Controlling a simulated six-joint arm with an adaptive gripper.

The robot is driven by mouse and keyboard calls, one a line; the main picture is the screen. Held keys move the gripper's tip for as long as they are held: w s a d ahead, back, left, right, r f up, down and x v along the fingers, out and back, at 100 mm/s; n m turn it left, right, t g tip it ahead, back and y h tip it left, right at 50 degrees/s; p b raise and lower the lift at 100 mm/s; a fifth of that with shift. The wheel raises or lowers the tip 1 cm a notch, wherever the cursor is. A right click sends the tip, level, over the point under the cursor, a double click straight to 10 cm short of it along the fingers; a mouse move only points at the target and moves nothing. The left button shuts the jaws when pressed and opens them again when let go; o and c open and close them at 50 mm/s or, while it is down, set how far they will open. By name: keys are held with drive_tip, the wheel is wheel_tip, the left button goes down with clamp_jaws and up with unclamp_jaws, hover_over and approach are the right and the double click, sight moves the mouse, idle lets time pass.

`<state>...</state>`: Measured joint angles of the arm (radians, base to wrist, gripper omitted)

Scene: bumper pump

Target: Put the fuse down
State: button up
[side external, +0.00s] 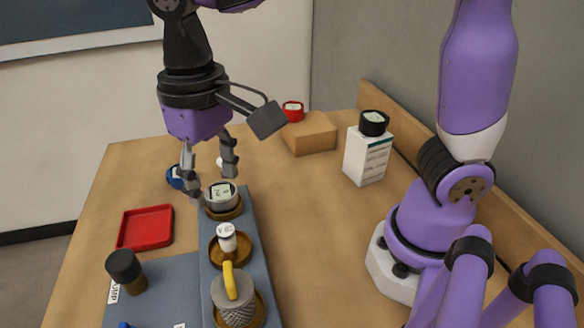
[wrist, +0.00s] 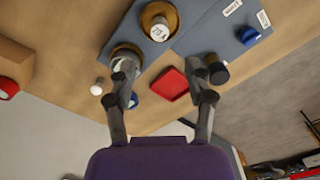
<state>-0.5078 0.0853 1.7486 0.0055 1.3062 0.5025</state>
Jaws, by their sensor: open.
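No part is clearly marked as the fuse. A small white-topped piece (side external: 226,232) stands upright in the middle brass dish (side external: 238,250) on the grey-blue strip; it also shows in the wrist view (wrist: 159,30). A silver round part with a label (side external: 220,193) sits in the far brass dish (side external: 226,214). A small white piece (wrist: 97,88) lies on the bare table, mostly hidden behind a finger in the side view. My gripper (side external: 210,186) is open, its fingers around or just above the silver part. The wrist view shows nothing between the fingertips (wrist: 168,72).
A grey cylinder with a yellow handle (side external: 232,290) stands in the near dish. A red tray (side external: 146,228), a black-capped jar (side external: 125,270) and a blue part (side external: 175,177) are left. A cardboard box (side external: 308,134) and white carton (side external: 368,155) stand right. Table between strip and carton is clear.

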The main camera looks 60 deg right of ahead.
drive_tip(key=s+d+t, duration=0.2)
drive_tip(key=d, duration=0.5)
drive_tip(key=s+d+t, duration=0.3)
drive_tip(key=d, duration=0.4)
drive_tip(key=shift+t, duration=0.3)
